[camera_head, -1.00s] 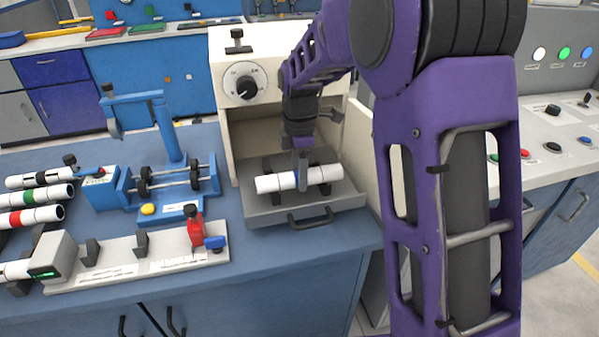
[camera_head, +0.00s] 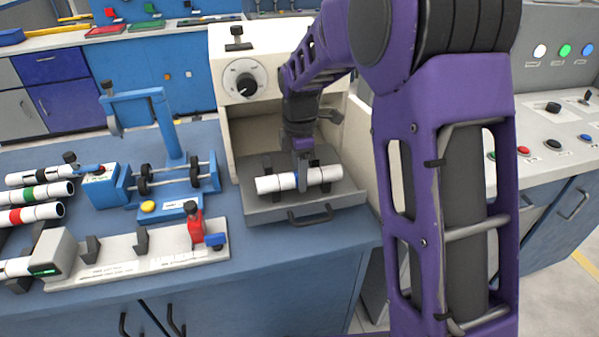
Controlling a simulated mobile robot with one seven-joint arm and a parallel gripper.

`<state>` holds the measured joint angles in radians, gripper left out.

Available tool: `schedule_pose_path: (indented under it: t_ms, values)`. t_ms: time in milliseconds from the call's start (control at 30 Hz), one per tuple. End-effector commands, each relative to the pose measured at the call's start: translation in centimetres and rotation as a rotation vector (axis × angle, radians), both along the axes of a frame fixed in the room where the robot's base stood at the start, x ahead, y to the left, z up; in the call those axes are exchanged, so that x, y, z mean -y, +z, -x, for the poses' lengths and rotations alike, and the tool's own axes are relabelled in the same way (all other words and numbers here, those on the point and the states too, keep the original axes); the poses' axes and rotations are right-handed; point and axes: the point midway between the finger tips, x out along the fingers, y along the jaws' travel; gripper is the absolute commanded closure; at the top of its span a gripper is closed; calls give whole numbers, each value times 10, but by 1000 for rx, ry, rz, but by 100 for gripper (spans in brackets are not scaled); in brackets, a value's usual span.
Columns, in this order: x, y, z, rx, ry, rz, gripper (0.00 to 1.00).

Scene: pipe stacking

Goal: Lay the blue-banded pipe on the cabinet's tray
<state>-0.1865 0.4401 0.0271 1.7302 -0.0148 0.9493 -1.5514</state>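A white pipe (camera_head: 273,183) lies level over the pulled-out grey tray (camera_head: 262,214) of the cream cabinet (camera_head: 226,70). No blue band shows on it; its middle is covered by my gripper. My gripper (camera_head: 303,180) points straight down at the pipe's middle, one finger in front of it, and looks shut on it. The far finger is hidden. Dark supports on the tray stand behind and under the pipe; I cannot tell whether the pipe touches them.
Left of the cabinet stands a blue fixture with rollers (camera_head: 172,180). White pipes with black, green (camera_head: 38,193) and red bands lie at far left. A pale bench gauge (camera_head: 140,258) is in front. My purple arm hides much of the right side.

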Motion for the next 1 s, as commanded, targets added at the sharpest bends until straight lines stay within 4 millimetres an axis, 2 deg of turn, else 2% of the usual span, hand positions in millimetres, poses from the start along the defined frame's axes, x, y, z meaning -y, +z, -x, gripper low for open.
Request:
schedule_pose_path:
  t_ms: [33,167,200,467,567,767,1000]
  values:
    - [0,0,0,0,0,0,43]
    - [0,0,0,0,0,0,19]
    - [0,0,0,0,0,0,17]
    - [0,0,0,0,0,0,17]
    - [0,6,0,1,0,0,17]
    - [0,42,0,4,0,-1,17]
    - [1,102,1,5,-1,0,17]
